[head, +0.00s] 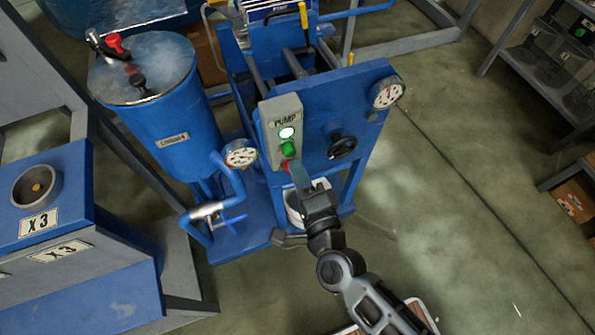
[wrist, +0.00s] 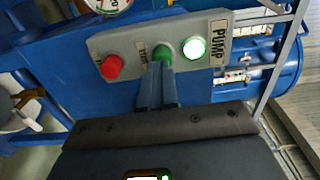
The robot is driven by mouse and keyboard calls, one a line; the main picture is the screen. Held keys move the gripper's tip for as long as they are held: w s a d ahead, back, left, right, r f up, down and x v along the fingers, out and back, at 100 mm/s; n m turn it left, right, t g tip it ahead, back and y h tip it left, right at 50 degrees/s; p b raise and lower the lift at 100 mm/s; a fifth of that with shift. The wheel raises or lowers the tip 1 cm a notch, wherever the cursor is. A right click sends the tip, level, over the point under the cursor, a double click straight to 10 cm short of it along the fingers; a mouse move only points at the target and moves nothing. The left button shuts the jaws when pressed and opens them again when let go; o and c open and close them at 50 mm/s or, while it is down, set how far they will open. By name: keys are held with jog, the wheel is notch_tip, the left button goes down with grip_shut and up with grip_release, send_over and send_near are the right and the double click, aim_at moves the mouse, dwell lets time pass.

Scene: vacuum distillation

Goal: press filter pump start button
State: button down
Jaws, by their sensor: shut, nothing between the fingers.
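The grey control box labelled PUMP (head: 283,112) sits on the blue filter pump. It has a white-green lit lamp (head: 287,133), a green button (head: 289,149) and a red button below it, partly covered by my gripper (head: 297,170). In the wrist view the red button (wrist: 112,67), green button (wrist: 163,53) and lit lamp (wrist: 194,48) line up across the box (wrist: 140,52). My gripper (wrist: 160,66) is shut and empty, its fingertips right at the green button and overlapping its lower edge. I cannot tell whether they touch it.
Pressure gauges (head: 387,93) (head: 241,154) and a black hand knob (head: 342,146) flank the box. A blue tank (head: 165,125) stands to the left, beside a blue bench (head: 75,190). The floor to the right (head: 440,190) is open.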

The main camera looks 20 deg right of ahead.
jog(key=s+b, duration=0.2)
jog(key=s, duration=0.9)
jog(key=shift+s, duration=0.15)
jog(key=shift+a, duration=0.1)
jog(key=s+d+r+n+g, duration=0.1)
jog(key=s+d+r+n, duration=0.3)
jog(key=s+r+n, duration=0.3)
jog(key=s+d+r+n+g, duration=0.2)
jog(key=s+d+r+n, duration=0.3)
jog(key=s+n, duration=0.6)
notch_tip(320, 180, up, 3)
jog(key=shift+s+d+f, duration=0.2)
jog(key=shift+s, duration=1.05)
